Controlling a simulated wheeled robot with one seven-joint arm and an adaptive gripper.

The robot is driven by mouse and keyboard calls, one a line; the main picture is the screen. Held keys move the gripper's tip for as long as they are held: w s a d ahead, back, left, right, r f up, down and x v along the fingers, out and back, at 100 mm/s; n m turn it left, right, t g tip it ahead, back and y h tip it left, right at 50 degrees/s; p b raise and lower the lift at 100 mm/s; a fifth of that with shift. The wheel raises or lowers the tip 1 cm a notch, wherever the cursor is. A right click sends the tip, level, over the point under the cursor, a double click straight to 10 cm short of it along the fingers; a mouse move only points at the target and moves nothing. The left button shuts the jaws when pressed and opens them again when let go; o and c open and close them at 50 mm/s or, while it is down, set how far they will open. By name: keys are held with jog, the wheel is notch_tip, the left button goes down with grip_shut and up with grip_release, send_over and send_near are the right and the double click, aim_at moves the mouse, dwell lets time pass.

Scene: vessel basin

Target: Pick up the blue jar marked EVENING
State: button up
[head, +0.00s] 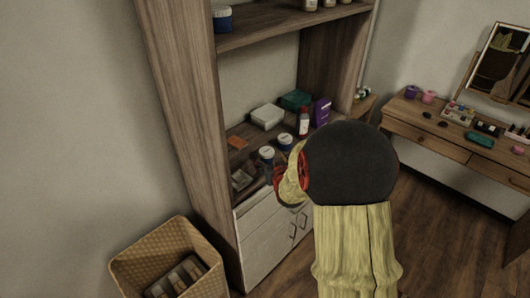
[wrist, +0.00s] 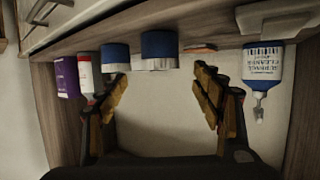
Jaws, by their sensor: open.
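Two blue jars with white lids stand on the middle shelf, one left (head: 267,153) and one right (head: 286,141) in the head view. The wrist view is upside down and shows both, one left (wrist: 115,56) and one nearer the middle (wrist: 159,50). A third blue jar (head: 222,16) stands on the upper shelf. No marking is legible, so I cannot tell which says EVENING. My gripper (wrist: 160,76) is open and empty, facing the shelf jars from a short distance. The middle jar shows between its fingertips; the other shows by the left fingertip. In the head view my arm mostly hides the gripper.
A red-and-white bottle (head: 303,122) and purple box (head: 321,112) stand right of the jars. A white box (head: 267,116) is behind. A pump bottle (wrist: 262,66) shows in the wrist view. A wicker basket (head: 167,251) stands below left; a dressing table (head: 450,132) is right.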

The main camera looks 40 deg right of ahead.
aim_at(267, 153)
jog(key=b+x, duration=0.2)
jog(key=x, duration=0.5)
jog(key=shift+a+f, duration=0.1)
jog(key=shift+s, duration=0.1)
jog(key=shift+c, duration=0.5)
jog(key=c, duration=1.1)
jog(key=shift+c, duration=0.6)
